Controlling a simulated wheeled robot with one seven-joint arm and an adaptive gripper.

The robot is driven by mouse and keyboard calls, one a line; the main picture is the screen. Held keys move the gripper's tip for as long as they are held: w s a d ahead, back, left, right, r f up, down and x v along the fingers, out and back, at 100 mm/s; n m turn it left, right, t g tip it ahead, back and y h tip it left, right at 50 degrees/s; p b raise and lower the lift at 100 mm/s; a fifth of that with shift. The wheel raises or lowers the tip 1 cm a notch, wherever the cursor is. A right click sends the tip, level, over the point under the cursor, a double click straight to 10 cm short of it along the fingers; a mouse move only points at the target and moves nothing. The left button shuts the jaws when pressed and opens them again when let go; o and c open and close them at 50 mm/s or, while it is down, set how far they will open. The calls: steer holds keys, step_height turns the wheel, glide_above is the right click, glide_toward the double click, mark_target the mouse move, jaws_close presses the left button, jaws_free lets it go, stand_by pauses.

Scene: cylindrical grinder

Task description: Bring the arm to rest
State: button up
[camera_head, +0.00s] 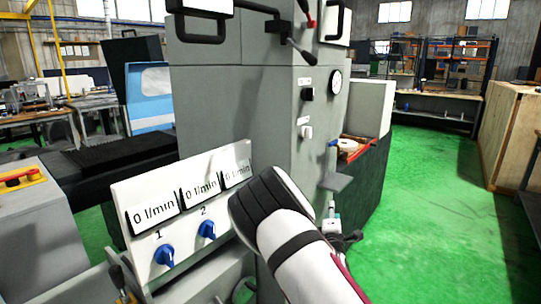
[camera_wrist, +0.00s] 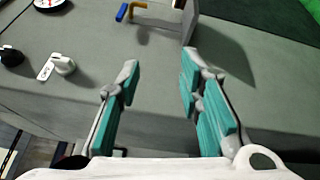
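My arm, white with dark bands, reaches up from the bottom in the head view, in front of the grey grinder cabinet (camera_head: 245,90). My gripper (camera_head: 343,238) shows only partly there, beyond the arm. In the wrist view my gripper (camera_wrist: 160,75) has its two teal-padded fingers spread apart. Nothing is between them. The grey machine surface (camera_wrist: 150,50) lies beyond the fingertips.
A flow panel (camera_head: 190,200) with blue knobs numbered 1 and 2 and displays reading 0 l/min stands left of my arm. A gauge (camera_head: 335,82) and switches (camera_head: 306,132) sit on the cabinet. Green floor (camera_head: 430,200) is open at right, beside a wooden crate (camera_head: 515,135).

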steer(key=s+d+r+m+g, duration=0.4)
steer(key=s+r+m+g, duration=0.25)
steer(key=m, duration=0.25)
steer(key=s+a+r+m+g+y+p, duration=0.1)
steer(key=s+a+r+m+g+y, duration=0.15)
steer(key=s+r, duration=0.45)
steer(key=s+a+r+m+g+y, duration=0.1)
steer(key=s+a+r+m+y, duration=0.15)
steer(key=s, duration=0.75)
steer(key=s+r+m+g, duration=0.1)
steer(key=s+r, duration=0.1)
steer(key=s, duration=1.2)
steer(key=s+r+m+g+h, duration=0.1)
steer(key=s+r+m+g, duration=0.1)
steer(key=s, duration=1.3)
steer(key=shift+d+r+m+g+p, duration=0.15)
steer(key=shift+m+g+p, duration=0.15)
steer(key=shift+p, duration=0.15)
